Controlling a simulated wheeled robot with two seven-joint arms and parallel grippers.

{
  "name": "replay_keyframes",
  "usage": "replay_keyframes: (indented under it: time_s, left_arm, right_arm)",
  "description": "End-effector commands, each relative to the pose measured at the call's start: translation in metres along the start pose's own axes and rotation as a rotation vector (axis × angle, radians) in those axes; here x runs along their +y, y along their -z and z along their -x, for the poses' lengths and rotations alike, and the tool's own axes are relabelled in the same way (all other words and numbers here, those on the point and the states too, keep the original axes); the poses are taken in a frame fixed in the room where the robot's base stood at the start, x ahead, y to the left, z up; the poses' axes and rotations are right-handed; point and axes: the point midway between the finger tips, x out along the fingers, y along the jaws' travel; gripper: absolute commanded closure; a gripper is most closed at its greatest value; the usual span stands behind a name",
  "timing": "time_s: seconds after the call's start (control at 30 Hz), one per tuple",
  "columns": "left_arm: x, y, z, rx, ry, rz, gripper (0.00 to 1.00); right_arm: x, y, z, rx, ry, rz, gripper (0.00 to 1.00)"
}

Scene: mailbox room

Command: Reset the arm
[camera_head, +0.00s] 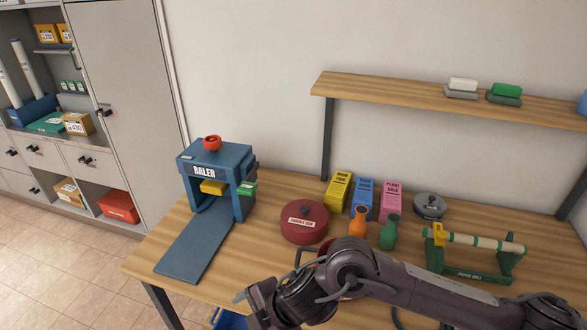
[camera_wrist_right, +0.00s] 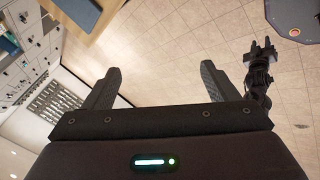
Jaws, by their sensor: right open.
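My right arm (camera_head: 400,280) reaches in from the right in the head view, across the front of the table, with its wrist end low near the bottom edge. In the right wrist view my right gripper (camera_wrist_right: 160,78) has its two dark fingers wide apart, with only floor between them and nothing held. The right gripper's fingers are not clear in the head view. A dark gripper on an arm, seemingly my left one (camera_wrist_right: 263,50), shows small at the upper right of the wrist view. Its jaws are too small to judge.
A wooden table (camera_head: 140,264) holds a blue baler (camera_head: 215,165), a red round tin (camera_head: 304,222), several small boxes and bottles, a grey round tin (camera_head: 430,206) and a green roll holder (camera_head: 470,262). A wall shelf (camera_head: 400,95) hangs above. Cabinets stand at left.

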Motion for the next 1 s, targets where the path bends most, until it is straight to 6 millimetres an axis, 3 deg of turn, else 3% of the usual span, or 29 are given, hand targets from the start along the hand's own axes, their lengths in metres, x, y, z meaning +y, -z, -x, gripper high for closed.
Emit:
replay_keyframes:
  time_s: [0.03,0.1,0.2,0.33,0.43,0.57,0.7,0.83,1.0]
  left_arm:
    - [0.0,-0.001,0.0,-0.001,0.0,0.0,0.64]
    - [0.0,-0.001,0.0,-0.001,0.0,0.0,0.64]
    - [0.0,0.0,0.0,0.0,0.0,0.0,0.64]
    - [0.0,0.001,0.0,0.001,0.0,0.0,0.64]
    - [0.0,0.001,0.0,0.002,0.0,0.0,0.64]
    - [-0.001,0.002,0.0,0.004,0.001,0.0,0.64]
    - [-0.001,0.004,0.0,0.006,0.001,0.0,0.64]
    - [-0.001,0.004,0.0,0.007,0.001,0.001,0.64]
    - [-0.001,0.004,0.0,0.006,0.001,0.001,0.64]
  right_arm:
    - [0.008,0.025,-0.001,0.047,-0.072,-0.051,0.2]
    - [0.025,0.045,0.006,0.083,-0.181,-0.139,0.2]
    - [0.048,0.055,0.023,0.103,-0.319,-0.304,0.2]
    - [0.061,0.035,0.05,0.074,-0.455,-0.574,0.2]
    - [0.053,0.0,0.07,0.011,-0.52,-0.811,0.2]
    - [0.013,-0.056,0.091,-0.116,-0.545,-1.136,0.2]
    - [-0.048,-0.101,0.108,-0.261,-0.517,-1.416,0.2]
    - [-0.099,-0.123,0.12,-0.37,-0.473,-1.6,0.2]
    - [-0.155,-0.137,0.134,-0.484,-0.415,-1.776,0.2]
